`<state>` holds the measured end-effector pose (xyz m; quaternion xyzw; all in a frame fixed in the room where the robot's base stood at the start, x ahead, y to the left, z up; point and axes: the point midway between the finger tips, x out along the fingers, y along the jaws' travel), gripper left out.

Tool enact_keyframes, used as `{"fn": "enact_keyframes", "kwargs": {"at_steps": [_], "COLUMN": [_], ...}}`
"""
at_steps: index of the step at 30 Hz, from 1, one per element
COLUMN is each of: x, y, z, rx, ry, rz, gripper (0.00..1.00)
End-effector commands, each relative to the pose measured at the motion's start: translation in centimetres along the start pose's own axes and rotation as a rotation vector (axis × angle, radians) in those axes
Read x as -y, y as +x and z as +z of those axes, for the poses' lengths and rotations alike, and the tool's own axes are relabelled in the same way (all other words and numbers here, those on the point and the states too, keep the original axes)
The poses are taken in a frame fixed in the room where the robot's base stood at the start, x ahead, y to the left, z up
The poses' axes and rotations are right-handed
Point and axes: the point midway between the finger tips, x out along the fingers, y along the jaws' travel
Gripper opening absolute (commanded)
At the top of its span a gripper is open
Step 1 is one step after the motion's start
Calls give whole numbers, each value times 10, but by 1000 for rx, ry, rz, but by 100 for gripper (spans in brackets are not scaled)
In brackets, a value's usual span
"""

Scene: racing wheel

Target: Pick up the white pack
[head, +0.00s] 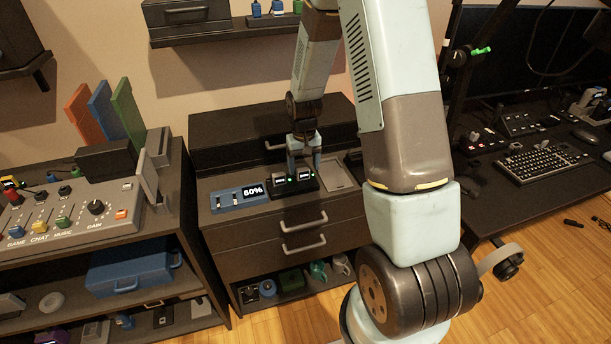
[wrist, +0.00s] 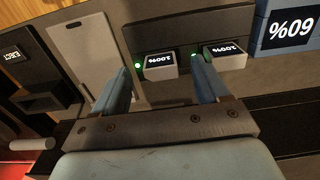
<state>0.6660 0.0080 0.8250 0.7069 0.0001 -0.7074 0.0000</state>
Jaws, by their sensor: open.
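Two small pale packs with "100%" displays sit side by side in a dark charging dock with green lights. In the wrist view one white pack (wrist: 160,66) lies between the fingertips of my gripper (wrist: 162,68). The other pack (wrist: 226,56) is just right of the right finger. I cannot tell for certain which one is the task's pack. In the head view my gripper (head: 304,164) is open and points down over the dock (head: 293,188), partly hiding the packs. No grip on a pack shows.
A blue unit (head: 227,200) reading 60% stands left of the dock. A pale rectangular tray (head: 340,173) lies to its right, on the same dark cabinet (head: 263,235). In the wrist view an "EJECT" device (wrist: 22,60) is at the left.

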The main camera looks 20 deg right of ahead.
Motion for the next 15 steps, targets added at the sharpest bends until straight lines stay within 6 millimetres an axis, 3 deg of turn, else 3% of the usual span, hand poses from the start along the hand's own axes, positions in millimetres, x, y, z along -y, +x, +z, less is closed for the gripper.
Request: {"fn": "enact_keyframes", "kwargs": {"at_steps": [6,15], "x": [0,0], "y": [24,29], "z": [0,0], "rx": [2,0], "ry": [0,0], "rz": [0,0], "gripper": [74,74]}}
